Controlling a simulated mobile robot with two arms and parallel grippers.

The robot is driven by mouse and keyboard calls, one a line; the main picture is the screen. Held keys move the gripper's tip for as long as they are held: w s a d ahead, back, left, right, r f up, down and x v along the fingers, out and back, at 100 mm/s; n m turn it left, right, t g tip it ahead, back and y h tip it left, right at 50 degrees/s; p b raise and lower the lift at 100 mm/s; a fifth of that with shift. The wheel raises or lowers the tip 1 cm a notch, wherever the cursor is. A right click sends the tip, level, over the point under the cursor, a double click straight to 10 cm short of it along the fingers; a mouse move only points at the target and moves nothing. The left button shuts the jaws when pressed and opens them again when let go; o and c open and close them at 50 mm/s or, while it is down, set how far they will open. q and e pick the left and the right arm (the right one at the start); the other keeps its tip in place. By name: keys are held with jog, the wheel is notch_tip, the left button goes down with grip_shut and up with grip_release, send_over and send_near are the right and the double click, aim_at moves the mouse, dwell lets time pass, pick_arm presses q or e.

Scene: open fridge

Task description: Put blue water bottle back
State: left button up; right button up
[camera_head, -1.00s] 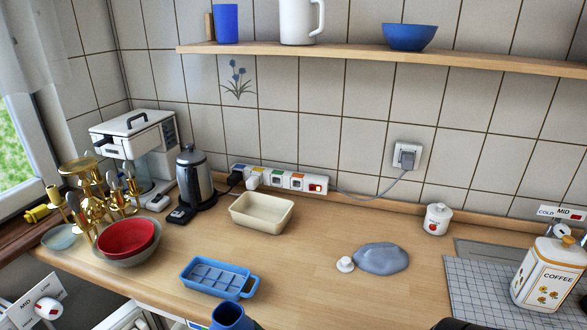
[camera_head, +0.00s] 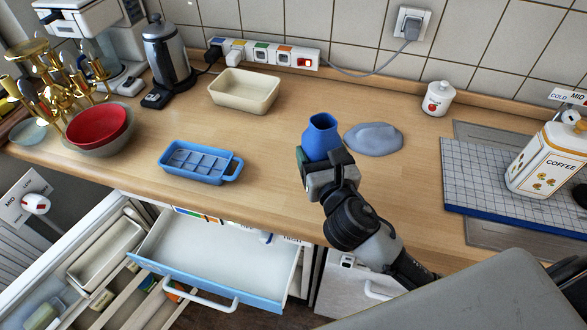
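The blue water bottle (camera_head: 321,138) is upright or slightly tilted, with its open mouth facing up. It is over the front part of the wooden counter (camera_head: 285,180). My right gripper (camera_head: 325,165), on an arm coming in from the lower right, is shut around the bottle's lower part. The gripper hides the bottle's base, so I cannot tell whether it touches the counter. An open fridge (camera_head: 105,255) with a pulled-out drawer (camera_head: 215,259) is below the counter at the lower left. My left gripper is not in view.
A blue ice tray (camera_head: 200,163) and a cream dish (camera_head: 244,93) are left of the bottle. A grey-blue flat lump (camera_head: 374,139) lies close on its right. A white jar (camera_head: 438,98) and a coffee canister (camera_head: 548,160) stand farther right.

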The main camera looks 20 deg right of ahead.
jog(key=w+a+f, duration=0.1)
jog(key=f, duration=0.1)
jog(key=w+a+f+b, duration=0.1)
jog(key=w+a+f, duration=0.1)
jog(key=f, duration=0.1)
jog(key=w+a+f, duration=0.1)
jog(key=w+f, duration=0.1)
jog(key=shift+a+f, duration=0.25)
jog(key=shift+f+b, duration=0.25)
jog(key=shift+b, duration=0.05)
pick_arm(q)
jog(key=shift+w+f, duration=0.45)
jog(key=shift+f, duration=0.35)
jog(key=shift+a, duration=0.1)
pick_arm(e)
jog(key=shift+f, duration=0.1)
jog(key=o, duration=1.1)
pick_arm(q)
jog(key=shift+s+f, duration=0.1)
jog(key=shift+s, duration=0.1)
